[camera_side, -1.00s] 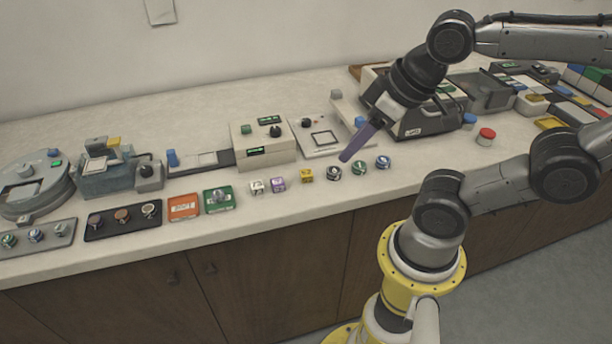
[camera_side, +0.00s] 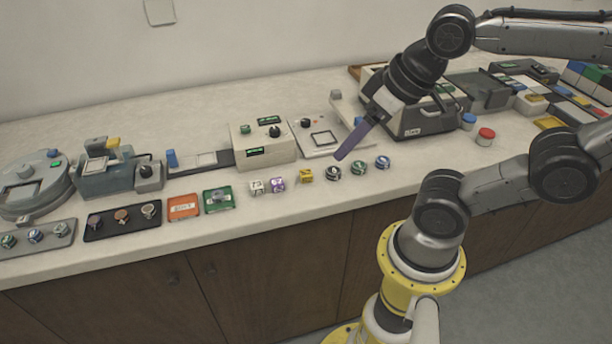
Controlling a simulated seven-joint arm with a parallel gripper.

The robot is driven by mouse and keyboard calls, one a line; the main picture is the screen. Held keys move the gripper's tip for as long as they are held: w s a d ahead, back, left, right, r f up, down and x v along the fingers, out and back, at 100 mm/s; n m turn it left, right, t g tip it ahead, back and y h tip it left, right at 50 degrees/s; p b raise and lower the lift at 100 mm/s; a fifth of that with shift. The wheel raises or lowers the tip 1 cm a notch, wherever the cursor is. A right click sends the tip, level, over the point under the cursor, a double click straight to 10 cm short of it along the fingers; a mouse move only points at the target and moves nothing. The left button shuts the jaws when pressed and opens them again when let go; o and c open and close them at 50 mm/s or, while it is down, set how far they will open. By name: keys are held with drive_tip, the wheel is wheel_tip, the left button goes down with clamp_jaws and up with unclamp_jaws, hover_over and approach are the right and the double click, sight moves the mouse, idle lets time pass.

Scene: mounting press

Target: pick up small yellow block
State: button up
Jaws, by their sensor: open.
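The small yellow block (camera_side: 306,175) sits on the pale bench top near its front edge, in a row of small pieces. A purple and a white block lie to its left, and a dark round piece lies to its right. My gripper (camera_side: 338,157) has long purple fingers that point down and left. It is above the bench, to the right of the yellow block and apart from it. The fingers overlap each other in this view, and nothing shows between them. My gripper is open.
Close left of the yellow block are a purple block (camera_side: 278,184) and a white block (camera_side: 256,187). Close right are round pieces (camera_side: 332,173), (camera_side: 358,167). Behind stand a cream control box (camera_side: 262,150) and a white plate with a square frame (camera_side: 322,138).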

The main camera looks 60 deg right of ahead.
drive_tip(key=w+d+r+m+g, duration=0.1)
drive_tip(key=w+d+r+m, duration=0.1)
drive_tip(key=w+m, duration=0.3)
drive_tip(key=m+g, duration=0.4)
drive_tip(key=g, duration=0.1)
hover_over(306, 173)
drive_tip(key=f, duration=1.8)
drive_tip(key=shift+w, duration=0.35)
drive_tip(key=f, duration=0.3)
drive_tip(key=shift+s+f, duration=0.35)
drive_tip(key=shift+f, duration=0.7)
clamp_jaws()
